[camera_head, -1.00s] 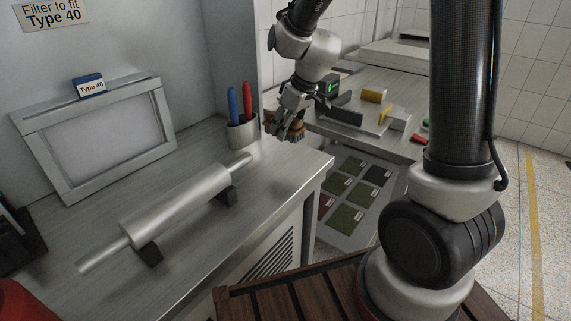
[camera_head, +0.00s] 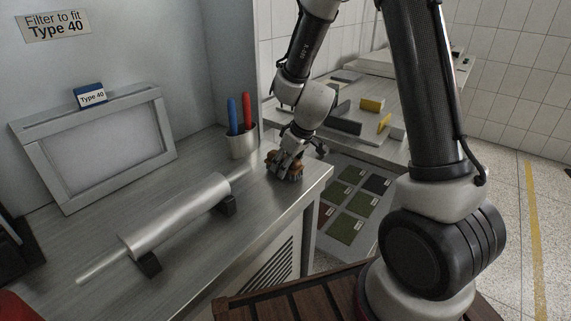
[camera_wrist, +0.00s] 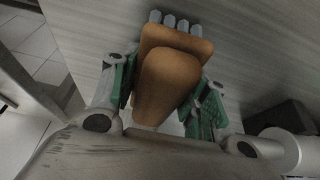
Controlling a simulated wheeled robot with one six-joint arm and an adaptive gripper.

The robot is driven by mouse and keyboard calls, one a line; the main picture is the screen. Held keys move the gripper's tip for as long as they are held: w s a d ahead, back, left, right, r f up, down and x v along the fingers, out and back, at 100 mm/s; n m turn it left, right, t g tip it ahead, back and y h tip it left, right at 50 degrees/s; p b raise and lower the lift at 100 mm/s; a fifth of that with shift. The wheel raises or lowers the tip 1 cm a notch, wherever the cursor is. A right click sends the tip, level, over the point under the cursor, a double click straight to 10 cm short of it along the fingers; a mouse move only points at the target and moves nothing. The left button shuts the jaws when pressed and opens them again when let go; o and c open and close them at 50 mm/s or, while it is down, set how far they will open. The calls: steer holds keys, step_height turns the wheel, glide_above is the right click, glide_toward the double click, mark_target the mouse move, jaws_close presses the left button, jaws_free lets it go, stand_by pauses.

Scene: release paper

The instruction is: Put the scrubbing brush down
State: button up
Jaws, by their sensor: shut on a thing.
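The scrubbing brush (camera_wrist: 168,75) has an orange-brown wooden body with pale bristle tufts along one end in the wrist view. In the head view the brush (camera_head: 271,157) is small and partly hidden by my gripper (camera_head: 290,165). My gripper is shut on the brush, with a green-padded finger on each side of it in the wrist view (camera_wrist: 160,95). Brush and gripper are at the right end of the metal worktop (camera_head: 262,205), low over it or touching; I cannot tell which.
A metal cup (camera_head: 242,142) with blue and red handled tools stands just left of the gripper. A steel roller (camera_head: 175,215) rests on black supports further left. A framed filter (camera_head: 95,150) leans behind. The worktop's front right is clear. A side table (camera_head: 395,150) holds several blocks.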

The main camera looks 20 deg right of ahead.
steer(key=shift+s+f, duration=0.2)
steer(key=shift+f, duration=0.35)
steer(key=o, duration=0.9)
steer(key=shift+f, duration=0.1)
steer(key=shift+o, duration=0.9)
steer(key=shift+w+f, duration=0.1)
steer(key=shift+r, duration=0.2)
